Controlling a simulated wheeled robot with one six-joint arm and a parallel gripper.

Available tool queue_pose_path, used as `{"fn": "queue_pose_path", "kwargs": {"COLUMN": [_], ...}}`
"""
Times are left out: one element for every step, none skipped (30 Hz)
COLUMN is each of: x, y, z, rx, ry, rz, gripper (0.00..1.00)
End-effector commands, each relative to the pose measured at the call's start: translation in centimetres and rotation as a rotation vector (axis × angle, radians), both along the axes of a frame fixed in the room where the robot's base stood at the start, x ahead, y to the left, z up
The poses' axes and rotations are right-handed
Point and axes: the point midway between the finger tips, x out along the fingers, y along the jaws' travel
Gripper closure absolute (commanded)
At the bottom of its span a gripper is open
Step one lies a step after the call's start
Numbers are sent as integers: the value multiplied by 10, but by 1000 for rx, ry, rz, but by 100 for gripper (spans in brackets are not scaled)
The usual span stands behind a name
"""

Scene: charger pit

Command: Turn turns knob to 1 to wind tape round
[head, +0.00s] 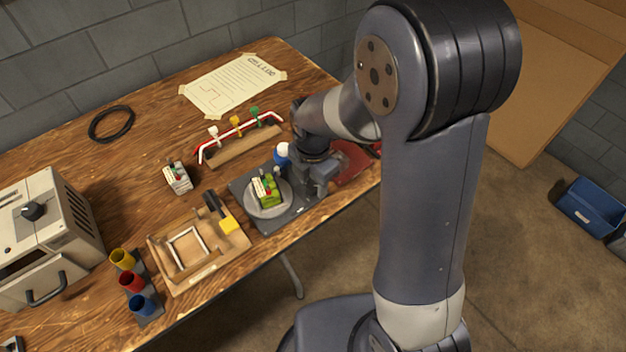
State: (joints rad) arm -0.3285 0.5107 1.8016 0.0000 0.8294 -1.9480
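A dark grey winding machine (243,204) sits near the table's front edge. Its round light grey turntable (253,211) carries a small block with green sides (266,189) and a pale top with small red and dark parts. My gripper (312,186) is low over the machine's right side, just right of the turntable. A white and blue round part (282,152) shows behind my gripper. I cannot make out the turns knob or its setting; my gripper and wrist cover that side. Whether the fingers are open or shut, or touch anything, is too small to tell.
A wooden tray (211,271) with a frame and a yellow block stands left of the machine. A similar small block (178,178) and a rack with coloured clips (238,142) lie behind. Coloured cups (131,281) and a grey oven (48,235) stand left. A red object (350,163) is right.

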Motion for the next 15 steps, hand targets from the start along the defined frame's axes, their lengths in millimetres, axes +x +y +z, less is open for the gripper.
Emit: {"fn": "queue_pose_path", "kwargs": {"x": [0, 0, 0, 0, 0, 0, 0, 0, 0, 0, 0, 0, 0, 0, 0], "y": [0, 0, 0, 0, 0, 0, 0, 0, 0, 0, 0, 0, 0, 0, 0], "z": [0, 0, 0, 0, 0, 0, 0, 0, 0, 0, 0, 0, 0, 0, 0], "rx": [0, 0, 0, 0, 0, 0, 0, 0, 0, 0, 0, 0, 0, 0, 0], "ry": [0, 0, 0, 0, 0, 0, 0, 0, 0, 0, 0, 0, 0, 0, 0], "rz": [0, 0, 0, 0, 0, 0, 0, 0, 0, 0, 0, 0, 0, 0, -1], "gripper": [61, 63, 67, 69, 72, 75, 77, 80, 83, 85, 88, 91, 92, 92, 92]}}
